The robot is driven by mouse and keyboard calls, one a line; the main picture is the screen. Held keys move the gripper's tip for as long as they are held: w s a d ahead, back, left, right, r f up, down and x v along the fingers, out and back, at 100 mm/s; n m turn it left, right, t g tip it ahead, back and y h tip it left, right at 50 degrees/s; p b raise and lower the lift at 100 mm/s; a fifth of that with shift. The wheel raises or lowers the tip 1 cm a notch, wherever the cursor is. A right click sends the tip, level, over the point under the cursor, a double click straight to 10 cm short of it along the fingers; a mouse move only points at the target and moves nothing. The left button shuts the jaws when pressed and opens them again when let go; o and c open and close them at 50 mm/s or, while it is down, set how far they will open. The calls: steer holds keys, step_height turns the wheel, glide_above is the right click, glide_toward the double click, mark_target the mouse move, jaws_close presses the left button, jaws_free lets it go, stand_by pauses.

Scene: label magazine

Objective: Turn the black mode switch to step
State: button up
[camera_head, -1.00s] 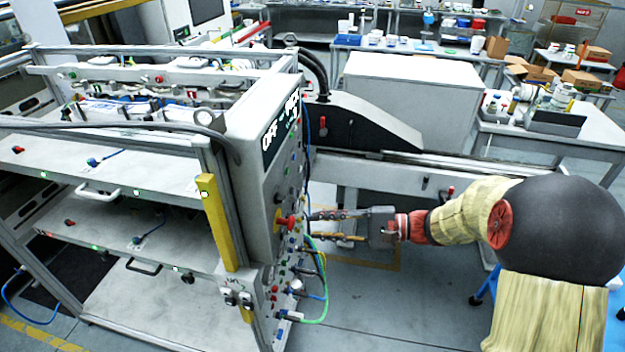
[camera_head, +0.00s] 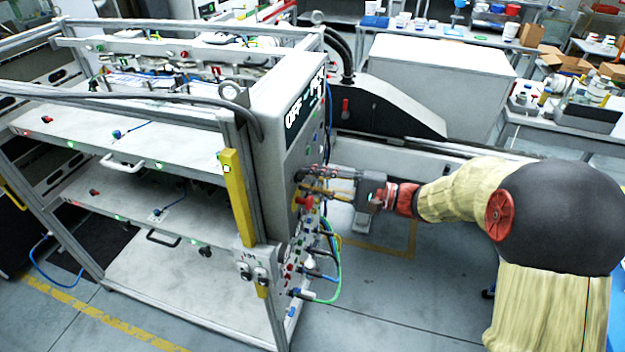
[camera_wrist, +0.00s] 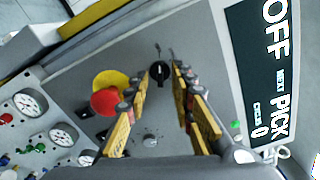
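The black mode switch (camera_wrist: 160,73) shows in the wrist view on the grey panel face, between the two fingertips of my gripper (camera_wrist: 158,82). The fingers stand apart on either side of the knob, with a gap showing on both sides. The knob's position markings are too small to read. In the head view my gripper (camera_head: 308,177) is at the side panel (camera_head: 279,165), fingertips close to its face; the switch itself cannot be made out there. The panel's display (camera_wrist: 262,75) reads OFF, NEXT PICK and CYCLES 0.
A red emergency button on a yellow base (camera_wrist: 106,98) sits just left of my left finger. A small grey knob (camera_wrist: 150,140) lies below the switch. Gauges (camera_wrist: 28,104) are at the left. Blue and green hoses (camera_head: 333,262) hang low on the panel.

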jaws_close()
stand_by(0.6)
